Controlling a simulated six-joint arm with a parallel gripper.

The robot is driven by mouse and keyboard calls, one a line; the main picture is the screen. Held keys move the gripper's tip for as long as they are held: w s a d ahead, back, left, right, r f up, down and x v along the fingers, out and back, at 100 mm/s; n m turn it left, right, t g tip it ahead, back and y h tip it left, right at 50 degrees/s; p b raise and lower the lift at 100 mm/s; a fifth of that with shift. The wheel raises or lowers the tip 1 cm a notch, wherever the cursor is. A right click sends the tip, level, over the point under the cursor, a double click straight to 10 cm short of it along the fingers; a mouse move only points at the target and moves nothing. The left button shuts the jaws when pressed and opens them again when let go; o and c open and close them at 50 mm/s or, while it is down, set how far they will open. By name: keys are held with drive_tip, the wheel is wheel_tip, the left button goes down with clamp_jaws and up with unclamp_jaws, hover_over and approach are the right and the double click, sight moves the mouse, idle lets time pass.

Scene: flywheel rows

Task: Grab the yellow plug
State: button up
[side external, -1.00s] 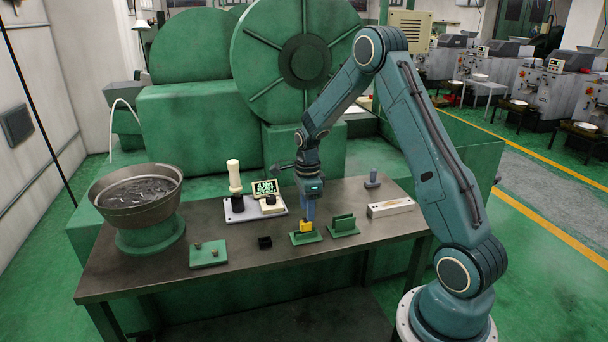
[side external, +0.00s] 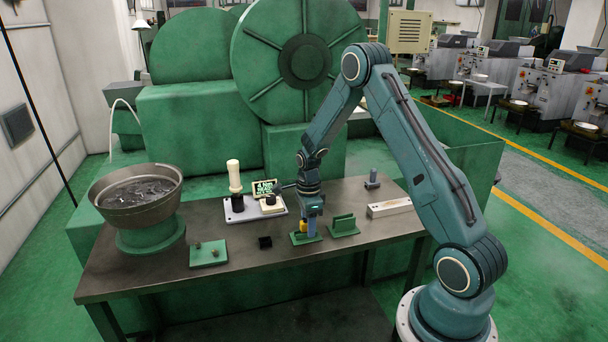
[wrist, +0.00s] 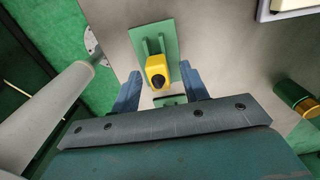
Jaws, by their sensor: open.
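The yellow plug (side external: 303,226) stands in a small green slotted holder (side external: 299,240) near the front edge of the table. In the wrist view the yellow plug (wrist: 155,67) has a dark round end facing the camera, and its green holder (wrist: 165,31) lies behind it. My gripper (side external: 311,231) is low over the holder, and a finger partly covers the plug in the side view. In the wrist view my gripper (wrist: 160,72) is open, with one blue finger on each side of the plug and visible gaps between.
A green plate with pegs (side external: 208,255), a large bowl (side external: 110,205) and a long pale block (side external: 390,208) are farther off. The front table strip is clear.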

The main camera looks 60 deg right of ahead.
idle(0.4)
clamp_jaws()
drive_tip(key=shift+r, duration=0.1)
wheel_tip(320, 180, up, 20)
idle(0.8)
idle(0.5)
